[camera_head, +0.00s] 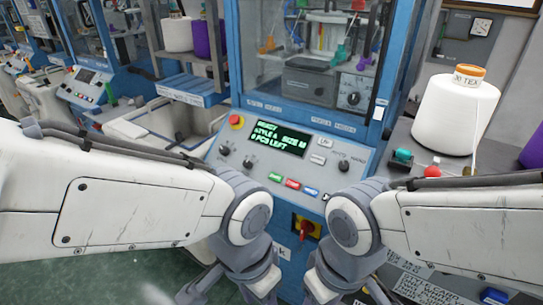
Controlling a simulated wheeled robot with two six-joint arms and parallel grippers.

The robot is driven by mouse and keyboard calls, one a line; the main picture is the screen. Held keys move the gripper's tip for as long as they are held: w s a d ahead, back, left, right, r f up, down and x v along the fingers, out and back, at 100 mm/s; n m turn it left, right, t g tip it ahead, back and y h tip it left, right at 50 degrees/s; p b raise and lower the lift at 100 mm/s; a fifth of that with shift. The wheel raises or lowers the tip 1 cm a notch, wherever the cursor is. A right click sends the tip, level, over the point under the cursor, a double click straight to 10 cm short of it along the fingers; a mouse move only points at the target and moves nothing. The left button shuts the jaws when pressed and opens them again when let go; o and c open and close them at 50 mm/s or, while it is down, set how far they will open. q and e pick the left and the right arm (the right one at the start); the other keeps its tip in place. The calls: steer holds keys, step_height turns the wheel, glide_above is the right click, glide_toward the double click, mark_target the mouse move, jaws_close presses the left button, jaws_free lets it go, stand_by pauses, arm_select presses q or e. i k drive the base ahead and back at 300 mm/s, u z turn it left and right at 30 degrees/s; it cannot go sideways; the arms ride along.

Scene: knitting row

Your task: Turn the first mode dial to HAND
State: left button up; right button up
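In the head view, the nearest blue knitting machine has a sloping grey control panel (290,157). A black mode dial (344,165) sits at its right, by lettering that seems to include HAND. The dial's pointer is too small to read. My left gripper (203,288) is low at the bottom edge, left of the machine's front, below the panel and apart from the dial. My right gripper (352,292) is low at the bottom edge, below the dial and partly cut off by the frame. I cannot see whether either gripper is open.
The panel also has a green-lit display (279,138), a red stop button (236,121), two black knobs (237,156) and coloured buttons (292,184). A red-yellow switch (305,229) is below. A white yarn cone (455,115) stands right; more machines stand left.

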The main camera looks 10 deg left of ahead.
mark_target(344, 166)
steer(key=u, duration=2.25)
steer(key=i, duration=0.8)
steer(key=z, duration=2.05)
